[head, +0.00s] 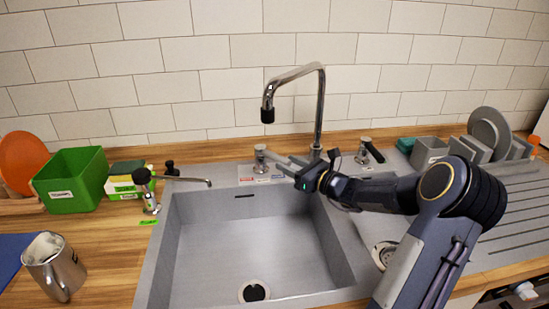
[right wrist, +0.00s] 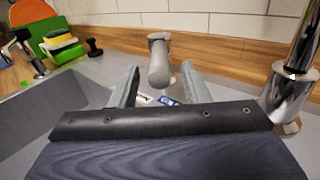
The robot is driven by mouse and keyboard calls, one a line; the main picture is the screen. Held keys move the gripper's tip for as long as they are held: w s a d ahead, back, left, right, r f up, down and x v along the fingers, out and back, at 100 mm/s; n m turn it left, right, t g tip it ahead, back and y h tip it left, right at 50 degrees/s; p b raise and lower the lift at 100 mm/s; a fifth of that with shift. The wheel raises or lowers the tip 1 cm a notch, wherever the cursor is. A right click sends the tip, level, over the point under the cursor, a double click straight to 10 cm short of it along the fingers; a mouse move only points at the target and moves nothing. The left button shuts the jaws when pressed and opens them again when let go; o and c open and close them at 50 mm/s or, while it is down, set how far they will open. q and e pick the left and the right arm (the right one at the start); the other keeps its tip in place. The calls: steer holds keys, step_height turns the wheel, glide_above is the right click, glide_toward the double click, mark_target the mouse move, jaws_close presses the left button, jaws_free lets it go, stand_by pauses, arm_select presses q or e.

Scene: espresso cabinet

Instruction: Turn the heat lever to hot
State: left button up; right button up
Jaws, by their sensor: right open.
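The heat lever (head: 260,155) is a small grey metal lever on a short post at the back rim of the sink, left of the tall tap. A label strip (head: 262,180) with red and blue marks lies in front of it. My right gripper (head: 282,162) reaches in from the right, with its fingertips close to the lever. In the right wrist view the lever (right wrist: 159,60) appears between the two open fingers (right wrist: 160,86), pointing toward the camera. I cannot tell whether the fingers touch it. My left gripper is not in view.
A second black-handled lever (head: 372,152) is further right. A small spout with a black handle (head: 148,187) is at the sink's left edge. The basin (head: 245,240) is empty. A dish rack (head: 490,150) is at right.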

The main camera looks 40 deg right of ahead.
mark_target(277, 158)
steer(key=shift+w+a, duration=0.2)
steer(key=shift+w, duration=0.65)
steer(key=shift+w+a, duration=0.15)
steer(key=shift+w, duration=0.75)
steer(key=shift+w+a, duration=0.2)
steer(key=shift+w, duration=0.65)
jaws_close()
